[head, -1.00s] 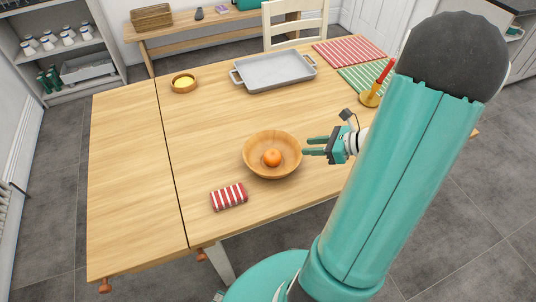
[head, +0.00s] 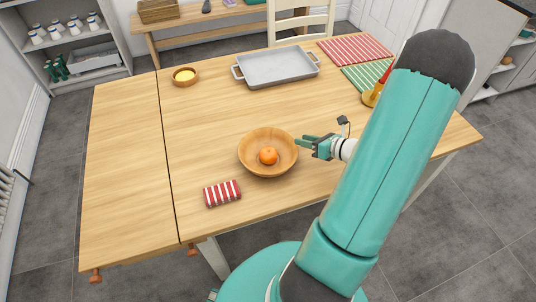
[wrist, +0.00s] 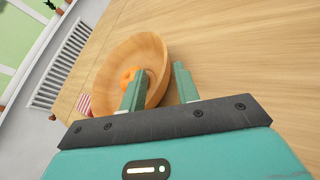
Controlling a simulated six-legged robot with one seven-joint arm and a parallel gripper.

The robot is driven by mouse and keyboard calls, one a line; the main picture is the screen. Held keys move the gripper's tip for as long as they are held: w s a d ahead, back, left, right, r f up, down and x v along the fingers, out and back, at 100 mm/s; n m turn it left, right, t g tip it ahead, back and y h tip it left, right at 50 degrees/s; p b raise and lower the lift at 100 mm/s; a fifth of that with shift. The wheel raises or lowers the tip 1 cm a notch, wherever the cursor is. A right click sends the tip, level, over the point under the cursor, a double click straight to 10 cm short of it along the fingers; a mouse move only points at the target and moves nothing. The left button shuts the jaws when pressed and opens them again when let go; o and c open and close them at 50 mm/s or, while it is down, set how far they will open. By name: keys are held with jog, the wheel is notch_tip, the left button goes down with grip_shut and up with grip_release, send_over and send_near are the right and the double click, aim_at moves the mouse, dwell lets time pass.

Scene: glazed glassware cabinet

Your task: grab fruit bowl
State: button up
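The fruit bowl (head: 252,151) is a round wooden bowl near the middle of the table, upright, with an orange (head: 268,156) inside. My gripper (head: 299,142) is at the bowl's right rim, with its fingers apart. In the wrist view, my gripper (wrist: 158,84) has one finger over the inside of the bowl (wrist: 112,72) and the other outside its wall, so the rim lies between them. I cannot tell whether either finger touches the bowl. The orange (wrist: 128,75) shows partly behind the left finger.
A red striped cloth (head: 222,193) lies in front of the bowl. A grey tray (head: 276,68), a small yellow-filled bowl (head: 185,77), striped placemats (head: 355,49) and a candle holder (head: 371,98) stand farther back. The table's left side is clear.

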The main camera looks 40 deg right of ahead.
aim_at(289, 136)
jog(key=x, duration=0.7)
jog(key=shift+d+f, duration=0.1)
grip_shut()
